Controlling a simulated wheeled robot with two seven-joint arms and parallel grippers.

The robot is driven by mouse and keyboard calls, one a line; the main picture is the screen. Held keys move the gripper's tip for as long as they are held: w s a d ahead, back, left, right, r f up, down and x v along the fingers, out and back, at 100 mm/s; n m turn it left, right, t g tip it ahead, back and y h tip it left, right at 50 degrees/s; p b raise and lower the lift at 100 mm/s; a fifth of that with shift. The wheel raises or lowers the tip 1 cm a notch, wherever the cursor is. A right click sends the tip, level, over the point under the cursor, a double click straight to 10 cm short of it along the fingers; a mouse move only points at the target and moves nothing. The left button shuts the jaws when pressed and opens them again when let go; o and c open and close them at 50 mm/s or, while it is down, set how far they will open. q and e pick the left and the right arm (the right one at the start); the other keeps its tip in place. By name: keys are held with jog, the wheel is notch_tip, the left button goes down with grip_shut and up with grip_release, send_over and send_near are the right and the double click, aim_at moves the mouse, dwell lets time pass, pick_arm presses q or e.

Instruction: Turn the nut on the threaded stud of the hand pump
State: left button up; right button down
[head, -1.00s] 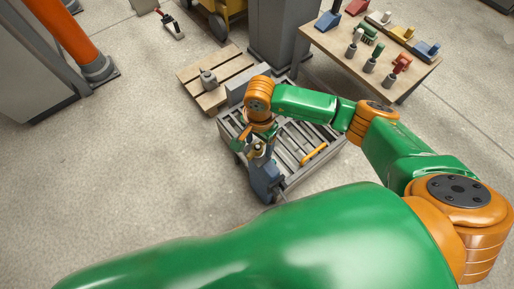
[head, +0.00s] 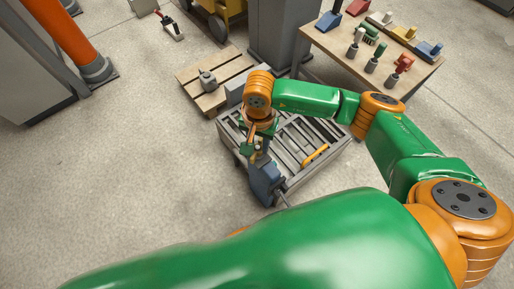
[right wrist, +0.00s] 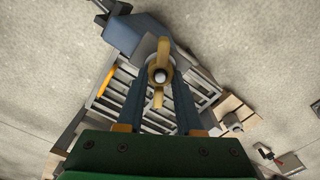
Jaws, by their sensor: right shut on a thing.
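The blue hand pump (head: 265,182) stands at the front left edge of a slatted grey frame. In the right wrist view its blue-grey body (right wrist: 128,36) lies beyond my fingers. A brass nut with two wings (right wrist: 158,65) sits around the pale tip of the threaded stud (right wrist: 160,77). My right gripper (right wrist: 160,82) is shut on the nut, one dark finger on each side. In the head view my right gripper (head: 260,146) points down over the pump and mostly hides the nut and stud. My left gripper is not in view.
The slatted grey frame (head: 338,150) holds a yellow-orange bar (head: 314,155). A wooden pallet (head: 209,98) with a grey part (head: 207,79) lies behind it. A table (head: 328,44) with coloured tools stands at the back right. The floor to the left is clear.

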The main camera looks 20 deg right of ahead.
jog(key=shift+f+n+b, duration=0.3)
jog(key=shift+n+b, duration=0.7)
jog(key=shift+r+n, duration=0.1)
jog(key=shift+n, duration=0.4)
jog(key=shift+a+r, duration=0.1)
jog(key=shift+r, duration=0.1)
jog(key=shift+f, duration=0.1)
jog(key=n+b, duration=0.2)
jog(key=shift+w+f+n+b, duration=0.1)
jog(key=shift+f+n+b, duration=0.15)
jog(key=shift+n+b, duration=0.05)
jog(key=shift+r+n, duration=0.15)
jog(key=shift+n, duration=0.25)
jog(key=shift+r, duration=0.15)
